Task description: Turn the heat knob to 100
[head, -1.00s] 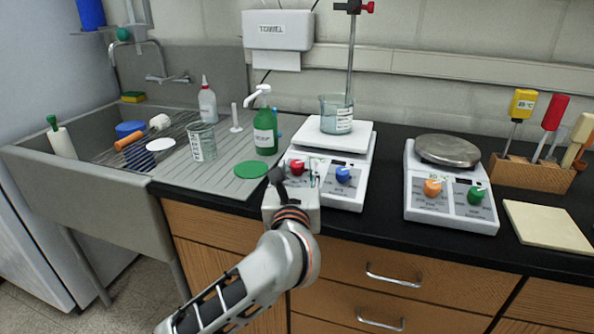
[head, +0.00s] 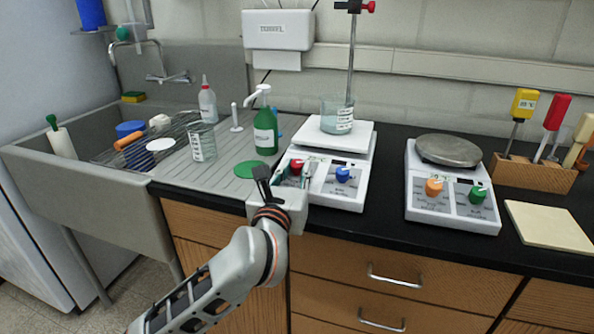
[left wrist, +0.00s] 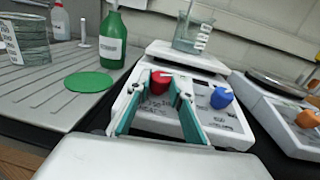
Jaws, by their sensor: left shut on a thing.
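A white hotplate stirrer (head: 322,190) stands on the black counter with a red knob (head: 296,167) at left and a blue knob (head: 343,174) at right on its front panel. The panel lettering is too small to read. My left gripper (left wrist: 163,86) is shut on the red knob (left wrist: 160,80), with a teal finger on each side of it in the left wrist view. In the head view its fingers partly cover the knob. I cannot tell the knob's pointer setting. My right gripper is not in view.
A glass beaker (head: 338,114) sits on the hotplate beside a stand rod. A green bottle (head: 265,130) and green disc (head: 250,169) are to the left. A second device (head: 450,206) with orange and green knobs stands to the right, with clear black counter between.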

